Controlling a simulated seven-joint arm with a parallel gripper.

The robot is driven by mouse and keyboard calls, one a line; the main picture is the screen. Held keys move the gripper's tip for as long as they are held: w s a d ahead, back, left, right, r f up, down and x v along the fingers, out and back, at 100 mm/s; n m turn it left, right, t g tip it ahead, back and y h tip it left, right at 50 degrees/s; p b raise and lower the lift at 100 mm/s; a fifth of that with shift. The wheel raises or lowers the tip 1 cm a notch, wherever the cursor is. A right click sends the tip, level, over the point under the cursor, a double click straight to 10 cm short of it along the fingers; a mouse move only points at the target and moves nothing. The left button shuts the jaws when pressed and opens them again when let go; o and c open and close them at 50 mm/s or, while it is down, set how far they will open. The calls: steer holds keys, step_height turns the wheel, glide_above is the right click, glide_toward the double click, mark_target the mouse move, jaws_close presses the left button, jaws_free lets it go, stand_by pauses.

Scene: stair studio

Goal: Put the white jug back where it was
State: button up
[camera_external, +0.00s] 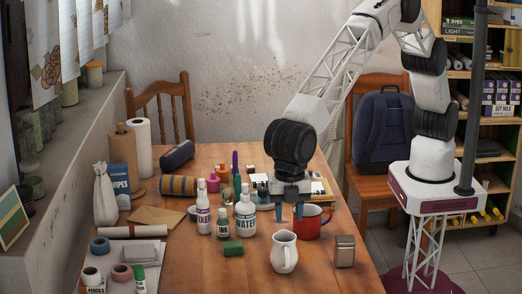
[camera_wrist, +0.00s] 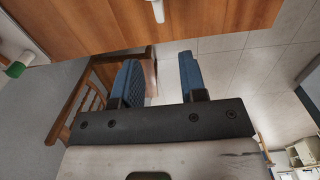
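The white jug (camera_external: 284,252) stands upright on the wooden table near its front edge in the external view. My gripper (camera_external: 289,212) is above the table, higher in the picture than the jug and apart from it, with its fingers pointing down. In the wrist view my gripper (camera_wrist: 161,78) has its two blue fingers spread with nothing between them. A small white piece (camera_wrist: 158,10) shows at the top edge of the wrist view; I cannot tell whether it is the jug.
A red mug (camera_external: 308,222) stands close beside my gripper's fingers. A grey tin (camera_external: 345,251) is right of the jug. Bare table (camera_external: 205,272) lies at the front left.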

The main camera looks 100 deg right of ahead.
stand_by(0.6)
steer(key=d+r+m, duration=0.2)
steer(key=d+r, duration=0.4)
steer(key=d, duration=0.5)
steer(key=d+r+m, duration=0.2)
steer(key=d+r, duration=0.3)
steer(key=d, duration=0.6)
steer(key=d+r+m, duration=0.2)
steer(key=d+r, duration=0.4)
steer(key=d, duration=0.6)
steer(key=s+d+r+m+t, duration=0.1)
steer(key=s+d+r, duration=0.15)
steer(key=d, duration=0.45)
steer(key=s+d+r+m, duration=0.1)
steer(key=s+d+m, duration=0.1)
steer(key=s+d, duration=0.35)
steer(key=s+d+r+m+t, duration=0.1)
steer(key=s+d+r, duration=0.1)
steer(key=d, duration=0.6)
steer(key=s+d+f+m, duration=0.2)
steer(key=s+d+m, duration=0.2)
steer(key=s+d, duration=0.6)
steer(key=s+d+f+m, duration=0.3)
steer(key=s+d, duration=0.8)
steer(key=s, duration=0.7)
steer(key=shift+m+t, duration=0.3)
steer(key=shift+m, duration=0.3)
